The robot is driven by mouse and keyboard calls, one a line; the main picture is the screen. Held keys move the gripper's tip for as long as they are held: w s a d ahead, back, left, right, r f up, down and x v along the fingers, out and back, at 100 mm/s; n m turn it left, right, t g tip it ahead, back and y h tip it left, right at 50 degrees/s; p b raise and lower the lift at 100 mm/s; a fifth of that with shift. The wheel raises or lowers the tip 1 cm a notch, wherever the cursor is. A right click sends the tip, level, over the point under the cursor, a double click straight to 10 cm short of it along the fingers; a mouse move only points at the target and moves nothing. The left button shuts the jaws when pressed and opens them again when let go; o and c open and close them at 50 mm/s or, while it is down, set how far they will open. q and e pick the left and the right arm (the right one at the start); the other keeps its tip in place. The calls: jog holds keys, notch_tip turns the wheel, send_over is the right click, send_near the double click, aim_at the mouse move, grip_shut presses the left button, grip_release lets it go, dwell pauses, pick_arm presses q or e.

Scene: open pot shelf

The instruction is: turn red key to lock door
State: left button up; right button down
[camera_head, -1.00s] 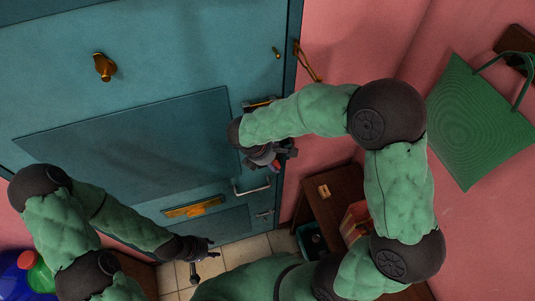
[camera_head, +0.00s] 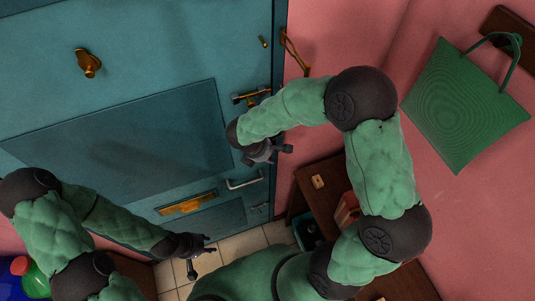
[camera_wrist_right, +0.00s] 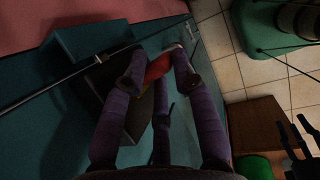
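The teal door (camera_head: 130,130) fills the left and middle of the head view. In the right wrist view, a red and orange piece, likely the red key (camera_wrist_right: 157,67), shows between the purple fingertips of my right gripper (camera_wrist_right: 158,75). A dark box-like part lies behind it. The fingers stand apart around the piece; whether they press on it is not clear. In the head view my right gripper (camera_head: 284,148) is by the door's right edge, below a brass latch (camera_head: 250,95), and no red shows there. My left gripper (camera_head: 208,245) is low, empty, with fingers spread.
A metal pull handle (camera_head: 244,182) and a brass mail slot (camera_head: 187,203) are on the door near my right arm. A small brown table (camera_head: 318,185) stands right of the door. A green bag (camera_head: 465,105) hangs on the pink wall. Tiled floor (camera_head: 243,243) shows below.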

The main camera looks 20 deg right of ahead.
jog(key=c, duration=1.8)
grip_release()
jog(key=shift+w+d+r, duration=0.1)
grip_shut()
jog(key=shift+h+b, duration=0.4)
jog(key=o, duration=0.6)
grip_release()
jog(key=shift+o, duration=1.2)
